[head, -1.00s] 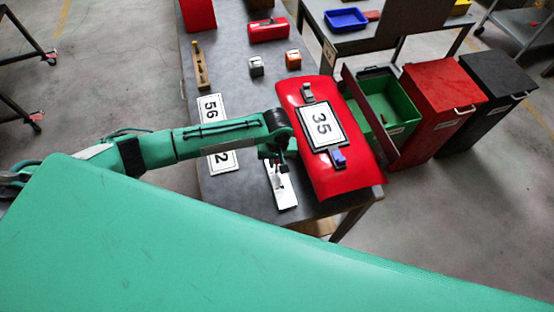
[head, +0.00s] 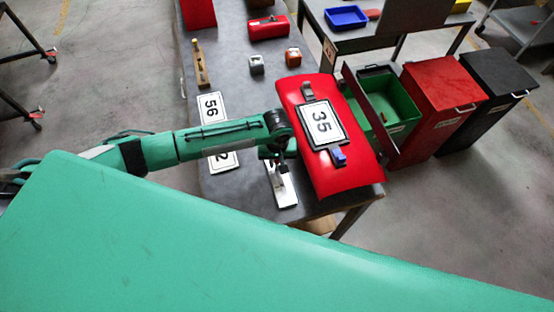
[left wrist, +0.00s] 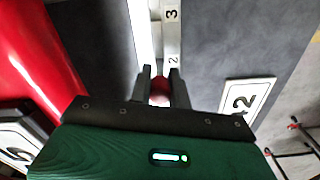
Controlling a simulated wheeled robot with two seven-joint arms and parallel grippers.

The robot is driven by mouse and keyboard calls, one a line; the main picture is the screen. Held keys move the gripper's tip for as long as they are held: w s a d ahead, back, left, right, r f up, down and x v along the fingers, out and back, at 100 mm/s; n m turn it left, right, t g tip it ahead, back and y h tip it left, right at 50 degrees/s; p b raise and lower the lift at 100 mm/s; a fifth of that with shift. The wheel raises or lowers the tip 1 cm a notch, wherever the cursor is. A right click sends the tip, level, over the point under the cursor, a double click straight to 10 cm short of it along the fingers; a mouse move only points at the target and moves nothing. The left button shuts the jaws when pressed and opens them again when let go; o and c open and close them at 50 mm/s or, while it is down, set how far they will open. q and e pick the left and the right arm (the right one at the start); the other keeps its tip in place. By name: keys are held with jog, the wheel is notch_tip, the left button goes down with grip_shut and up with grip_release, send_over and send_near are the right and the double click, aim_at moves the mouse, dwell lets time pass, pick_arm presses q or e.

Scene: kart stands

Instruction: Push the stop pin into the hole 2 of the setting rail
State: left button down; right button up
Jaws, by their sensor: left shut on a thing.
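The setting rail (head: 285,190) is a pale strip lying on the grey table beside the red panel. In the left wrist view the rail (left wrist: 172,42) shows the numbers 3 and 2, with 2 nearest the fingers. My left gripper (head: 282,167) is over the rail, pointing down. In the left wrist view the left gripper (left wrist: 160,82) is shut on a red-topped piece, which I take as the stop pin (left wrist: 160,91). The pin's lower end and the hole under it are hidden, so I cannot tell whether it is in the hole. My right gripper is not in view.
The curved red panel (head: 303,93) with a 35 plate lies close right of the gripper. A white number plate (head: 211,107) lies under my left arm. Small blocks (head: 256,65) and a wooden tool (head: 199,65) lie farther back. A green bin (head: 386,98) stands right.

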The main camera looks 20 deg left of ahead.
pick_arm(q)
jog(key=shift+f, duration=1.2)
jog(key=c, duration=1.2)
grip_release()
jog(key=shift+c, duration=0.2)
jog(key=shift+b, duration=0.3)
notch_tip(320, 180, up, 13)
jog(key=b, duration=0.3)
jog(key=shift+f, duration=0.1)
jog(key=shift+r, duration=0.5)
